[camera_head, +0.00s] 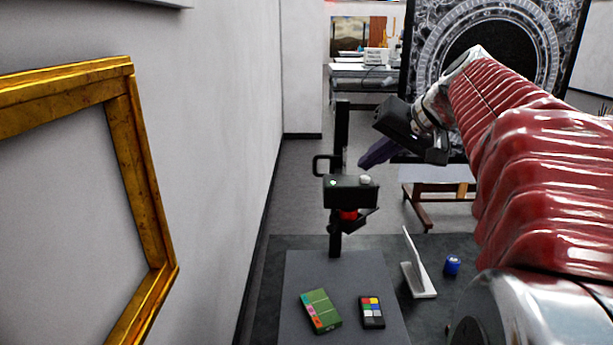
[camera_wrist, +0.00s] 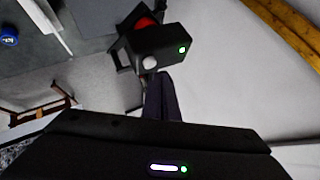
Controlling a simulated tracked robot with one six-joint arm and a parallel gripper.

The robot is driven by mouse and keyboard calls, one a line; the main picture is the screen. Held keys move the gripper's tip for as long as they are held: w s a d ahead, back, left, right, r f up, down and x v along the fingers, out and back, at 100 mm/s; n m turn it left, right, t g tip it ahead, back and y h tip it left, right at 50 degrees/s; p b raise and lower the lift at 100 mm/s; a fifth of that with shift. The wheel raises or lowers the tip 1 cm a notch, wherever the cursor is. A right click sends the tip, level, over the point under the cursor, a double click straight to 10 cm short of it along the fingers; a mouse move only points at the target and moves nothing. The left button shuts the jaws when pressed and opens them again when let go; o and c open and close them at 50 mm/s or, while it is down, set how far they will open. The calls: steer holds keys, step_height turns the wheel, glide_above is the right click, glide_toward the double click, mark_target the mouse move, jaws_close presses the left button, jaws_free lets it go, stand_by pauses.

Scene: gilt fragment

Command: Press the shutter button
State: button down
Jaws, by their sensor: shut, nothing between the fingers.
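A black camera-like box (camera_head: 350,192) sits on a dark upright stand in the middle of the head view. Its top carries a pale round button (camera_head: 365,179), which I take for the shutter button, and a small green light (camera_head: 333,183). My gripper (camera_head: 363,165) is shut and empty, its dark fingers pointing down just above the button. In the wrist view the fingertips (camera_wrist: 161,76) appear right beside the pale button (camera_wrist: 150,62). I cannot tell whether they touch it. The box (camera_wrist: 163,46) shows beyond them.
A gilt frame (camera_head: 140,170) hangs on the left wall. Below the box, a grey board (camera_head: 345,275) bears a green colour card (camera_head: 320,311) and a colour-patch card (camera_head: 371,312). A white angled piece (camera_head: 418,275) and a blue item (camera_head: 453,264) stand to the right.

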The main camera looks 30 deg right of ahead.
steer(key=shift+f, duration=0.15)
steer(key=shift+s+f, duration=0.1)
steer(key=shift+f, duration=0.1)
steer(key=shift+f, duration=0.4)
stand_by(0.9)
steer(key=shift+r, duration=0.8)
steer(key=shift+r, duration=0.15)
steer(key=shift+r, duration=2.35)
